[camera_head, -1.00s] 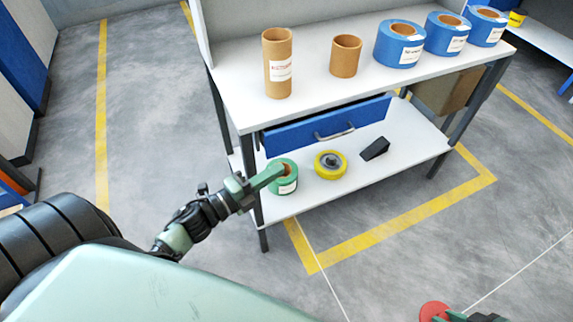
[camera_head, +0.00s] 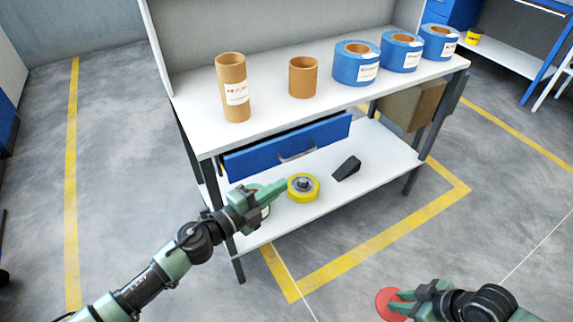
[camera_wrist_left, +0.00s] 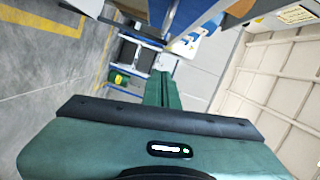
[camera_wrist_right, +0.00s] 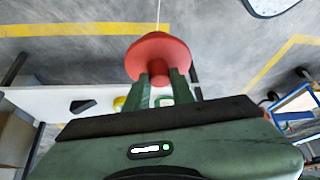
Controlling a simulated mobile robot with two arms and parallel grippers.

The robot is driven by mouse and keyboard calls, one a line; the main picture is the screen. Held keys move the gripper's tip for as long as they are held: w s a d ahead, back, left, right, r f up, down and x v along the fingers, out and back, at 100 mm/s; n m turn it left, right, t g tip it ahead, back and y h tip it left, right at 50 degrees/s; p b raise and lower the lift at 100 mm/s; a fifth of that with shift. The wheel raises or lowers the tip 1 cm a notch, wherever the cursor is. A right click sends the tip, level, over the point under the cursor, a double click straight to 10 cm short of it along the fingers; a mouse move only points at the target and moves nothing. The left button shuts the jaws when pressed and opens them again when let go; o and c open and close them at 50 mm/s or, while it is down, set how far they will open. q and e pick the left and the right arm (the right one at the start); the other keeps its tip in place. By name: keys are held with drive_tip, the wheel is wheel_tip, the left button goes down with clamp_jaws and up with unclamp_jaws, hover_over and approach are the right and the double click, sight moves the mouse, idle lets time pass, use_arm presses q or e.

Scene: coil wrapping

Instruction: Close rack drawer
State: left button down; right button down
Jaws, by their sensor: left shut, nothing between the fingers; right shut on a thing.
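The blue rack drawer (camera_head: 285,146) hangs under the top of the white rack and has a metal handle (camera_head: 298,155) on its front; I cannot tell from here how far out it stands. My left gripper (camera_head: 281,184) is shut and empty. In the head view it shows below the drawer and handle, in front of the green tape roll (camera_head: 264,211), which it partly hides. My right gripper (camera_head: 400,302) is shut on a red round object (camera_head: 385,302), away from the rack. The right wrist view shows the red object as a disc with a short stem (camera_wrist_right: 158,60) between the fingers.
Cardboard tubes (camera_head: 232,88) and blue tape rolls (camera_head: 356,64) stand on the rack top. A yellow roll (camera_head: 303,188) and a black wedge (camera_head: 347,168) lie on the lower shelf (camera_head: 385,168). A cardboard box (camera_head: 412,106) is at the right. The floor in front is clear.

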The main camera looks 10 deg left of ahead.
drive_tip(key=shift+f+b, duration=0.6)
drive_tip(key=shift+b, duration=0.05)
use_arm(q)
drive_tip(key=w+d+f, duration=0.1)
drive_tip(key=w+d, duration=0.2)
drive_tip(key=w, duration=0.7)
drive_tip(key=shift+d, duration=0.25)
use_arm(e)
drive_tip(key=shift+f, duration=0.15)
use_arm(q)
drive_tip(key=shift+f, duration=0.1)
